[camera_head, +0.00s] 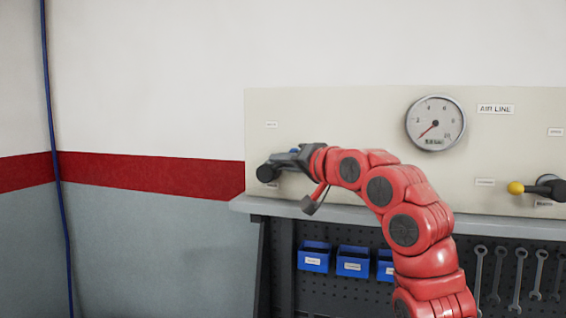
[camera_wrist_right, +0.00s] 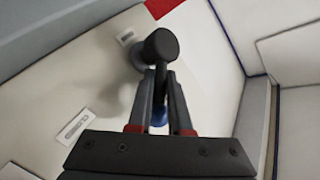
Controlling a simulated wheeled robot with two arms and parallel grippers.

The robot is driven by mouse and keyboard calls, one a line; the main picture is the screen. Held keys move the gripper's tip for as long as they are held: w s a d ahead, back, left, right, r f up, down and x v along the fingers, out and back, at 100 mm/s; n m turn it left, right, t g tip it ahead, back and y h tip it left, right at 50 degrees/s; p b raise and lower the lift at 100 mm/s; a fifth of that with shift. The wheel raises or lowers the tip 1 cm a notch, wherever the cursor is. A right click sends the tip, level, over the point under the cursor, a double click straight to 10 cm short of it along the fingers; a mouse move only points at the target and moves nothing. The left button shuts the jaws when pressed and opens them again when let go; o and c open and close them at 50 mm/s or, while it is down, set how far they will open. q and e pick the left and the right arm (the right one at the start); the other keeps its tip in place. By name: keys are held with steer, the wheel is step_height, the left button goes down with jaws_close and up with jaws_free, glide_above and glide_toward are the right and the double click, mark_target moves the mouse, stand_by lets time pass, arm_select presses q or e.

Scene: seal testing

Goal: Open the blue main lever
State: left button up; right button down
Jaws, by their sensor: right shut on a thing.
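The blue main lever shows as a small blue piece (camera_wrist_right: 159,116) between the fingers in the right wrist view, with a dark round valve body (camera_wrist_right: 160,47) beyond it on the panel. In the head view, a bit of the blue lever (camera_head: 294,150) shows by the gripper, and the dark valve body (camera_head: 266,172) is at the panel's left end. My right gripper (camera_head: 284,160) is shut on the lever; its fingers also show in the right wrist view (camera_wrist_right: 161,95). Most of the lever is hidden by the fingers. My left gripper is not in view.
The pale panel (camera_head: 330,112) carries a round gauge (camera_head: 436,123) and a yellow-tipped lever (camera_head: 517,188) at the right. A grey shelf edge (camera_head: 480,223) runs below. Blue bins (camera_head: 314,257) and wrenches (camera_head: 518,278) hang underneath. A blue hose (camera_head: 52,130) hangs at the left.

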steer(key=c, duration=0.9)
jaws_free()
steer(key=shift+o, duration=0.2)
steer(key=shift+s+d, duration=0.2)
steer(key=shift+s, duration=0.05)
steer(key=b+v, duration=0.6)
steer(key=v, duration=1)
steer(key=shift+s+d+b, duration=0.2)
steer(key=shift+s+b, duration=0.1)
steer(key=shift+b, duration=0.1)
steer(key=shift+r, duration=0.15)
